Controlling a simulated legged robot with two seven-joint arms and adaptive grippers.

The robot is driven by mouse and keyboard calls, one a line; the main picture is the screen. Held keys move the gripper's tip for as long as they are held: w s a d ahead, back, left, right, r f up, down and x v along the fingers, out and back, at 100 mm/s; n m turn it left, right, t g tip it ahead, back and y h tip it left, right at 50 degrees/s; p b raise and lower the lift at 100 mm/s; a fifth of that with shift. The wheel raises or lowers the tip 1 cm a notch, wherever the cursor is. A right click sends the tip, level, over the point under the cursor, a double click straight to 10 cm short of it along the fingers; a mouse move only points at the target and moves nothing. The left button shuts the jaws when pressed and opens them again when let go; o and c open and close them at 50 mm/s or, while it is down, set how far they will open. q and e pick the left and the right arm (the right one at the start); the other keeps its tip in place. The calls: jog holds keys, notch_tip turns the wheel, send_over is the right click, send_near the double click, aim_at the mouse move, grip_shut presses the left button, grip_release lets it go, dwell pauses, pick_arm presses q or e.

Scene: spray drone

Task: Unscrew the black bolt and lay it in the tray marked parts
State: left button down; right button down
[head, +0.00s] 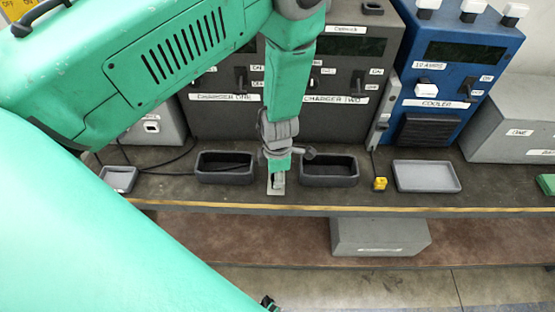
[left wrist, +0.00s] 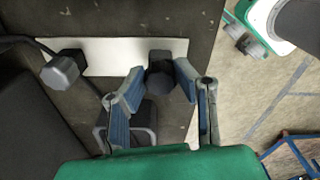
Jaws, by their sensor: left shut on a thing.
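My left gripper (head: 278,180) points down at the bench between two dark trays. In the left wrist view its two blue-grey fingers (left wrist: 158,88) are closed on the dark head of the black bolt (left wrist: 160,72), one finger on each side. The bolt is at the right end of a pale plate (left wrist: 110,55); I cannot tell whether it is still threaded in. A greyer hex bolt (left wrist: 63,70) stands at the plate's left end. The left dark tray (head: 225,179) and right dark tray (head: 328,181) look empty. No tray marking is readable. My right gripper is not in view.
Charger units (head: 345,100) and a blue cooler box (head: 450,70) stand behind. A pale grey tray (head: 427,177) and a small yellow item (head: 380,184) are to the right. A small tray (head: 118,179) and black cable (head: 165,170) lie left. The bench's front edge (head: 340,208) is close.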

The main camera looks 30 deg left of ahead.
pick_arm(q)
jog(key=shift+w+a, duration=0.1)
jog(key=shift+w, duration=0.05)
jog(key=n+p, duration=0.1)
jog(key=n, duration=0.2)
jog(key=shift+r+p, duration=0.2)
jog(key=shift+p, duration=0.1)
jog(key=n+p, duration=0.1)
jog(key=n, duration=0.3)
jog(key=n+p, duration=0.1)
jog(key=n, duration=0.6)
jog(key=shift+f+n, duration=0.1)
jog(key=shift+n, duration=0.3)
jog(key=c, duration=1.2)
grip_release()
jog(key=shift+o, duration=0.2)
